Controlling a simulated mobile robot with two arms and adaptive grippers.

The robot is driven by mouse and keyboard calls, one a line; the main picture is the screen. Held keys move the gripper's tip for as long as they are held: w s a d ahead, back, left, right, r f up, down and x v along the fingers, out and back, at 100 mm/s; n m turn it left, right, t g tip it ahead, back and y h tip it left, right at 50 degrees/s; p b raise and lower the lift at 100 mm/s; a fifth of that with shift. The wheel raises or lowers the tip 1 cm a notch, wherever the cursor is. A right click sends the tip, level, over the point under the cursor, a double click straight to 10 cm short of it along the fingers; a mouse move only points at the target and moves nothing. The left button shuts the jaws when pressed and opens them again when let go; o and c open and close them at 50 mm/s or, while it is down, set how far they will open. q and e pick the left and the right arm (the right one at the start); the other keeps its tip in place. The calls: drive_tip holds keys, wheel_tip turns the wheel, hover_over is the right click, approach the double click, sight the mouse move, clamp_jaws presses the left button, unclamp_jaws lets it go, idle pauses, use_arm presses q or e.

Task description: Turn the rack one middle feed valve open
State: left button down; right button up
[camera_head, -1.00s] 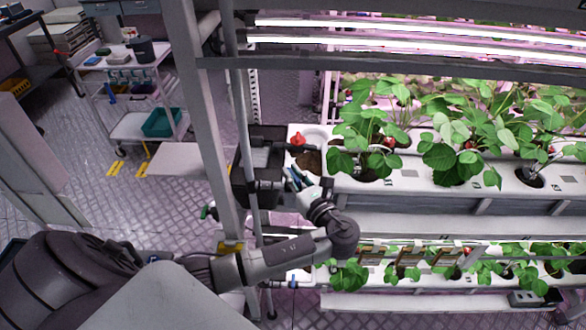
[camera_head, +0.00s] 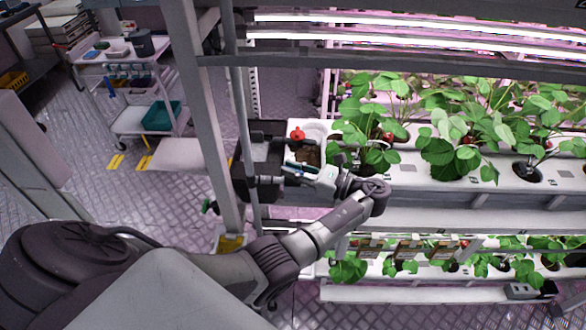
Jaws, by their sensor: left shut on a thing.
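Rack one's left end shows in the head view, with a thin vertical feed pipe (camera_head: 240,105) beside the pale post. My left gripper (camera_head: 263,184) reaches leftward to this pipe at the height of the upper planting tray (camera_head: 420,190). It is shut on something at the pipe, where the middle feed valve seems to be. The fingers and dark parts around them hide the valve's handle, so I cannot tell its angle. My right gripper is not in view.
Strawberry plants (camera_head: 450,150) fill the upper tray to the right, near my wrist. A lower tray (camera_head: 420,292) with plants lies below. The pale post (camera_head: 190,110) stands close left of the gripper. A trolley (camera_head: 140,120) stands farther back, with open floor around it.

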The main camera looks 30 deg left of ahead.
sight(304, 173)
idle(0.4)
use_arm(q)
drive_tip(key=c, duration=1.2)
unclamp_jaws()
drive_tip(key=shift+o, duration=0.2)
drive_tip(key=shift+d, duration=0.1)
drive_tip(key=d, duration=0.2)
drive_tip(key=w+d, duration=0.1)
drive_tip(key=d, duration=0.4)
drive_tip(key=shift+w+d, duration=0.1)
drive_tip(key=shift+w, duration=0.05)
